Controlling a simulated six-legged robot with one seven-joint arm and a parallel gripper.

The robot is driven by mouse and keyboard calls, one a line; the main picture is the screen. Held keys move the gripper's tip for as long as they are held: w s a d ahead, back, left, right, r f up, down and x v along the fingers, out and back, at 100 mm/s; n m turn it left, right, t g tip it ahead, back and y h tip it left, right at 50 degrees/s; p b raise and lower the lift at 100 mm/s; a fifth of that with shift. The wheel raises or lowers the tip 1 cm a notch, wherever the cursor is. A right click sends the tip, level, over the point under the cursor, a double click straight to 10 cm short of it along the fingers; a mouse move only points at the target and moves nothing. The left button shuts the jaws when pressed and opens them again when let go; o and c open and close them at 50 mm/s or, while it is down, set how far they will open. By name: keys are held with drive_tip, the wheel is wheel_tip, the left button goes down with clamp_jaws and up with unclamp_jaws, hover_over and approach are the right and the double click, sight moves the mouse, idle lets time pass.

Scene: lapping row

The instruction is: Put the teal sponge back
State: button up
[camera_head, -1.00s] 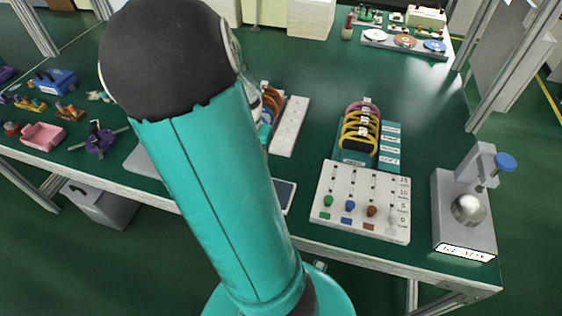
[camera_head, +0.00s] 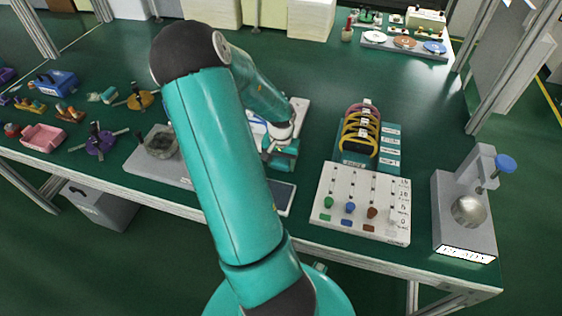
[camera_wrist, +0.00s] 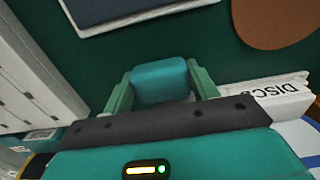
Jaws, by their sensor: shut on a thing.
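The teal sponge (camera_wrist: 160,84) shows in the wrist view as a small rounded block. My gripper (camera_wrist: 161,74) is shut on it, with one pale green finger on each side. Dark green table surface shows beyond the sponge. In the head view my gripper (camera_head: 282,152) is over the middle of the table, left of the ring rack and behind a dark flat pad (camera_head: 283,197). I cannot tell the sponge from the teal gripper there, nor whether it touches the table.
A ring rack (camera_head: 391,147) and a peg board (camera_head: 335,220) stand right of my gripper. A grey press (camera_head: 448,205) is at the right edge. In the wrist view a white holder marked DISCS (camera_wrist: 268,92) is close by, and a brown disc (camera_wrist: 278,18) lies beyond.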

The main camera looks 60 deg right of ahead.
sight(281, 162)
drive_tip(key=shift+s+f, duration=0.1)
drive_tip(key=shift+f, duration=0.05)
drive_tip(key=o, duration=0.9)
wheel_tip(281, 162, up, 12)
drive_tip(key=shift+r, duration=0.2)
